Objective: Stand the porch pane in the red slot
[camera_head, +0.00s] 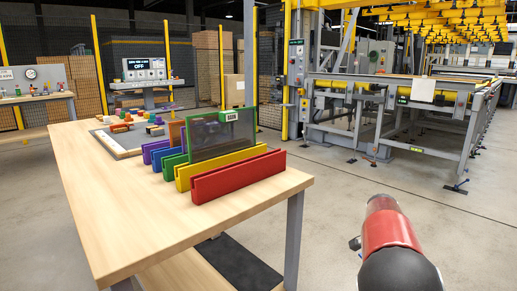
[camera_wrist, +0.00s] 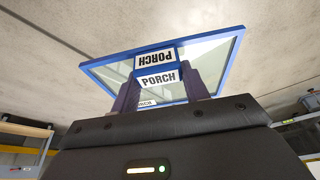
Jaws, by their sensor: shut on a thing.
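The porch pane (camera_wrist: 217,52) shows in the wrist view as a clear sheet in a blue frame with white PORCH labels. My gripper (camera_wrist: 160,84) is shut on it at the label, and the pane extends past both fingers. In the head view my arm is at the lower right, beyond the table's right end; my gripper and the pane are out of that view. The red slot (camera_head: 238,177) is the nearest long holder on the table, and no pane stands in it.
Behind the red slot are a yellow slot (camera_head: 222,169) and green, blue and purple ones. A green-framed pane (camera_head: 218,138) stands upright just behind the yellow slot's front. The wooden table (camera_head: 110,205) has bare room at left. Open floor lies right of the table.

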